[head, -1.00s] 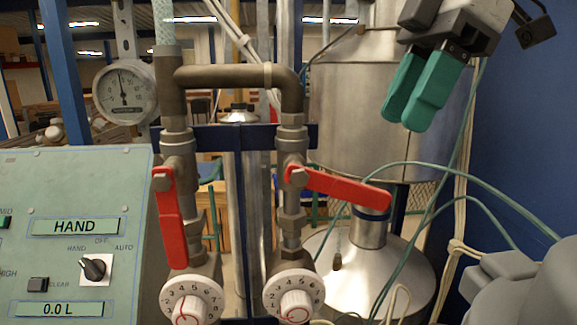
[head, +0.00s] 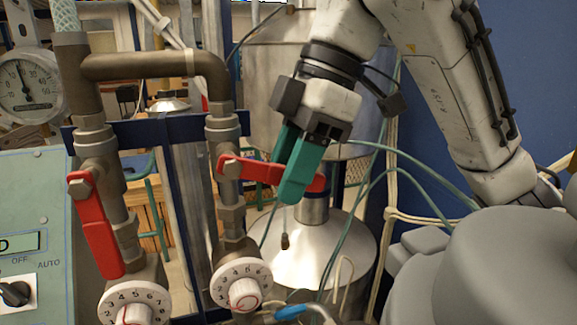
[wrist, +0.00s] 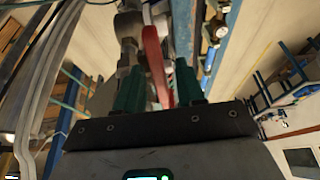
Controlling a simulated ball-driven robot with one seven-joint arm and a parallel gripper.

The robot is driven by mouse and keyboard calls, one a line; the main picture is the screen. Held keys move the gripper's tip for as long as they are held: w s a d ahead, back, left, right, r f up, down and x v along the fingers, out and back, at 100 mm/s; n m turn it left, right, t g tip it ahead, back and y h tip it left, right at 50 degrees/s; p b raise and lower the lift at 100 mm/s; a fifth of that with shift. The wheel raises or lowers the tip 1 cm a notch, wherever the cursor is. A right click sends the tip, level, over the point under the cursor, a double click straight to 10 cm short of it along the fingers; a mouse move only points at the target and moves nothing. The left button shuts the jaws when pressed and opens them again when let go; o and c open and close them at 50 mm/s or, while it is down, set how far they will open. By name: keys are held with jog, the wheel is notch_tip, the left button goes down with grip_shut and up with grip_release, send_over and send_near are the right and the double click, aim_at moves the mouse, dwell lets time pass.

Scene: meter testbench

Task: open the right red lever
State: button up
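The right red lever (head: 256,171) sits on the right valve pipe and points right, tilted slightly down. My gripper (head: 287,178) comes down from above with its green fingers at the lever's outer part, hiding a piece of it; the lever's tip shows beyond them. In the wrist view the red lever (wrist: 155,62) stands between the two green fingers (wrist: 158,88), with gaps visible beside it. The gripper looks open around the lever; I cannot tell whether a finger touches it. The left red lever (head: 98,225) hangs down along its own pipe.
Two white dials (head: 240,284) sit below the valves. A round gauge (head: 28,90) and a green control panel (head: 30,200) are at the left. A metal tank (head: 335,262) stands behind the right lever, with green cables (head: 437,172) on its right.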

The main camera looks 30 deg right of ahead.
jog(key=shift+c, duration=0.2)
grip_shut()
dwell(0.5)
